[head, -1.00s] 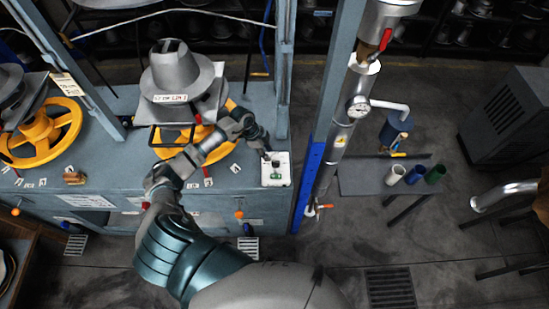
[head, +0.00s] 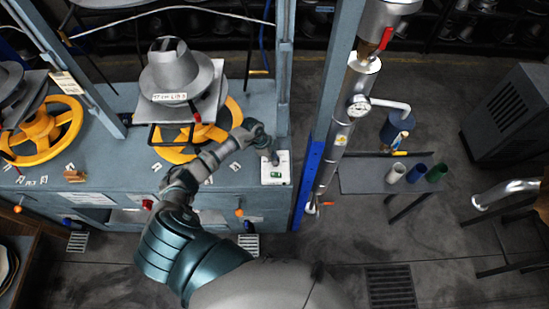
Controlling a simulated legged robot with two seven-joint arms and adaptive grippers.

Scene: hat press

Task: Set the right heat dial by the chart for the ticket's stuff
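A white control box (head: 285,176) with a small green display (head: 276,174) sits at the right front corner of the blue-grey bench. Its dark dial is mostly hidden by my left gripper (head: 275,160), which points down at the box from above; whether it touches the dial and how its fingers stand, I cannot tell. A pale paper card (head: 66,84) hangs on the left post, its writing too small to read. A printed sheet (head: 88,198) is on the bench front. My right gripper is not in view.
A grey hat block (head: 178,80) with a label stands above a yellow handwheel (head: 175,152), left of my arm. A blue-grey post and a steel pipe (head: 340,140) rise right of the box. Several cups stand on a shelf (head: 360,180) farther right.

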